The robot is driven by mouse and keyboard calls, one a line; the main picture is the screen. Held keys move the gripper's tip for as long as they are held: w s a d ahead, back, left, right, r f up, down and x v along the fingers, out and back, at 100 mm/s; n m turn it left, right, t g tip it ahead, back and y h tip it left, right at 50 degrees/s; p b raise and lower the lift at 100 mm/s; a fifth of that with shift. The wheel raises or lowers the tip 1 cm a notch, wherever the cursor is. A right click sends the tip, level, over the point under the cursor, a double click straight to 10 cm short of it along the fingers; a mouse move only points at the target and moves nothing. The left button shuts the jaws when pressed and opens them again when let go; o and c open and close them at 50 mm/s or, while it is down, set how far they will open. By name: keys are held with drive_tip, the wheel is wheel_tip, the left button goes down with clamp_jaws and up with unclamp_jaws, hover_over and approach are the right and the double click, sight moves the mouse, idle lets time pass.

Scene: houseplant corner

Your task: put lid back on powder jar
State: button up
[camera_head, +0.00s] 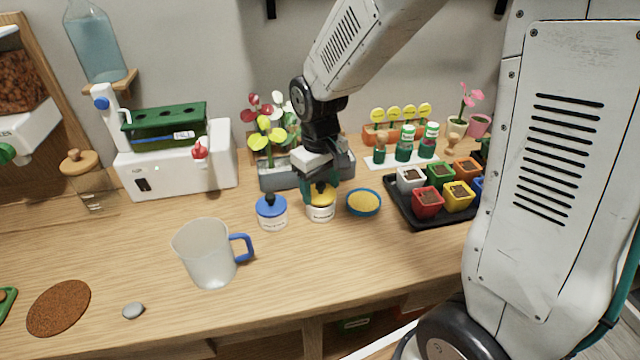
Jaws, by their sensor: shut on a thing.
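A white powder jar (321,212) stands upright on the wooden counter near the middle. A yellow lid (322,195) is at the jar's mouth, over its top. I cannot tell whether it is fully seated or slightly raised. My gripper (320,188) points down from above and is shut on the lid's top, hiding its knob in part. A second white jar (272,217) with a blue lid (271,204) stands just to the left. A blue dish (364,211) of yellow powder sits close on the right.
A clear measuring jug (208,255) with a blue handle stands front left. A black tray (424,222) of coloured pots is to the right. A grey planter (276,180) with flowers is behind my gripper. The counter in front of the jars is free.

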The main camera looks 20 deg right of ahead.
drive_tip(key=shift+f, duration=0.15)
idle(0.5)
drive_tip(key=o, duration=1.3)
drive_tip(key=shift+r, duration=3.55)
drive_tip(key=shift+c, duration=0.2)
clamp_jaws()
